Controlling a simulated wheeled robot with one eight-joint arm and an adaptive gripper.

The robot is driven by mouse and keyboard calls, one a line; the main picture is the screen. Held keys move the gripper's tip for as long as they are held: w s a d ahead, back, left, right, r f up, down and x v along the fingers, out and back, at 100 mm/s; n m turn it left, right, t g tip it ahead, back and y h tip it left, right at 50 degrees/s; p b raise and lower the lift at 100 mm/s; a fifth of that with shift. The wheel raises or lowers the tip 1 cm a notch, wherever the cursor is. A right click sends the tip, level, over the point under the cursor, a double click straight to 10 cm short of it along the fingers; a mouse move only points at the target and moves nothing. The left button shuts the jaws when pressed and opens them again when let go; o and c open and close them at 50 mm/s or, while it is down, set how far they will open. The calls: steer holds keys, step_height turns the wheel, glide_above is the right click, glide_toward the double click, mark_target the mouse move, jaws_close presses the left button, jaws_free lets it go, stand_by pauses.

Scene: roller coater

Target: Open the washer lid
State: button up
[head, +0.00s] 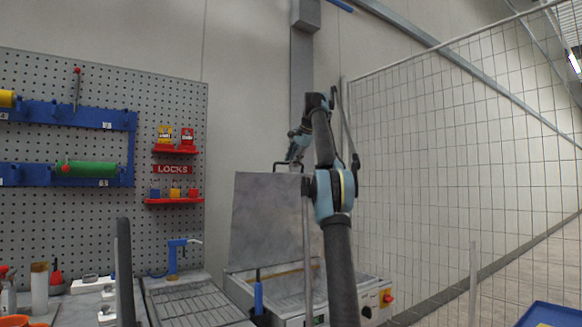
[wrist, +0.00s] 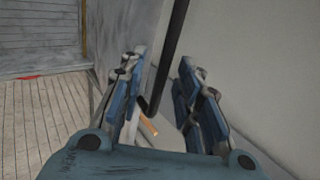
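The washer (head: 355,297) stands at the lower centre of the head view. Its grey lid (head: 262,220) is raised and stands nearly upright above the basin. A dark handle (head: 283,165) runs along the lid's top edge. My gripper (head: 297,150) is at the top of the lid, beside the handle; the arm hides the lid's right part. In the wrist view, my gripper (wrist: 160,66) has its blue fingers spread apart, with the dark bar of the handle (wrist: 172,45) between them. A gap shows on the sides of the bar; I cannot tell whether either finger touches it.
A wire mesh fence (head: 460,170) stands to the right and a wall rises behind. A pegboard (head: 100,215) with rollers and locks is at the left. A blue tap (head: 173,255) and draining grid (head: 195,300) are left of the washer. A blue bin (head: 550,315) is lower right.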

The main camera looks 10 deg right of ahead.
steer(key=s+d, duration=0.5)
steer(key=s, duration=0.5)
steer(key=shift+s, duration=0.2)
stand_by(0.6)
steer(key=s+a+f+n+g+h, duration=0.1)
steer(key=s+f+n, duration=0.3)
steer(key=s+f, duration=1.2)
steer(key=s+a+f+n+g+h, duration=0.1)
steer(key=s+f+n, duration=0.3)
steer(key=s+f, duration=1.2)
steer(key=s+a+f+n+g+h, duration=0.1)
steer(key=s+f+n, duration=0.3)
steer(key=s+f, duration=1.2)
step_height(320, 180, down, 15)
steer(key=shift+s+a+n+g+h, duration=0.3)
steer(key=shift+a+n+g, duration=0.1)
steer(key=shift+g, duration=0.5)
